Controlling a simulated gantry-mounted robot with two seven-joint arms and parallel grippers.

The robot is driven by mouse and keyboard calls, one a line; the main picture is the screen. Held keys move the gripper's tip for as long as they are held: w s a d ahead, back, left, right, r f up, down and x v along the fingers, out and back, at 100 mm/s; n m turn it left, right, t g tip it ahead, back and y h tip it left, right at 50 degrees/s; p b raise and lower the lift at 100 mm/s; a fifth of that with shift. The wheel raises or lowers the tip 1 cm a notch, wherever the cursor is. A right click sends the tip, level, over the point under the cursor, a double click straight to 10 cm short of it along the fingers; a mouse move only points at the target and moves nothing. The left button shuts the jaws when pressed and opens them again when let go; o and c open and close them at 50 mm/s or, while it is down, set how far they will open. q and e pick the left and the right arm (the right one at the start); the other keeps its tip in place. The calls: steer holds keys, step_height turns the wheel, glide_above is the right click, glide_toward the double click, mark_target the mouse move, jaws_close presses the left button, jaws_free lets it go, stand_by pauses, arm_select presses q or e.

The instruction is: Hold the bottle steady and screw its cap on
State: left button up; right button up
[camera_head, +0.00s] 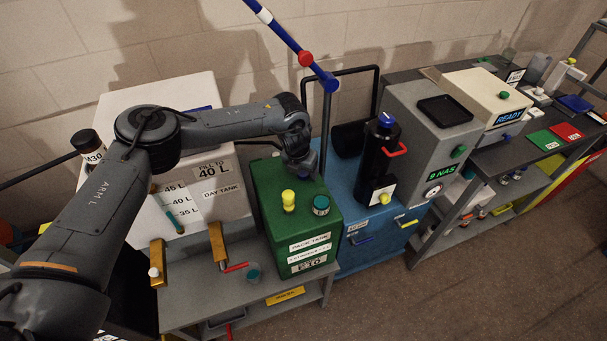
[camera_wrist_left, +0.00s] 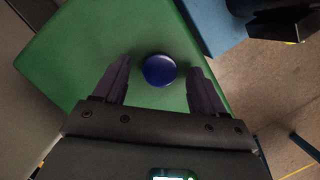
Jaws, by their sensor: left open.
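My left gripper (camera_head: 303,168) is over the back of the green tank (camera_head: 272,205) in the head view, its fingers hard to make out there. In the left wrist view the gripper (camera_wrist_left: 159,72) is open, with a finger on each side of a round blue cap-like disc (camera_wrist_left: 159,70). The disc is over the green surface (camera_wrist_left: 100,45); a visible gap separates it from both fingers. I cannot tell whether it lies loose or is fitted. A white container with a black top (camera_head: 88,143), labelled M30, stands at the left. I cannot tell which object is the task's bottle. My right gripper is not in view.
A yellow fitting (camera_head: 288,200) and a teal-topped one (camera_head: 321,205) stand on the green tank. A black cylinder with a blue top (camera_head: 385,122) stands right, near a blue box (camera_head: 352,250). Brass blocks (camera_head: 158,263) and a small teal cup (camera_head: 254,275) are on the front bench.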

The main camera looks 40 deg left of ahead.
mark_target(306, 175)
arm_select(q)
steer(key=shift+f, duration=0.15)
steer(key=c, duration=1.1)
steer(key=shift+r, duration=0.55)
steer(key=r, duration=0.2)
steer(key=d+r, duration=0.1)
steer(key=shift+w+d+r, duration=0.1)
steer(key=shift+r, duration=0.25)
steer(key=d+r, duration=0.2)
steer(key=d, duration=0.1)
steer(key=d+r, duration=0.2)
steer(key=d, duration=0.2)
steer(key=d+r, duration=0.2)
steer(key=d, duration=0.1)
steer(key=shift+w+d+r+p, duration=0.15)
steer(key=shift+w+d+p, duration=0.05)
steer(key=shift+w+p, duration=0.15)
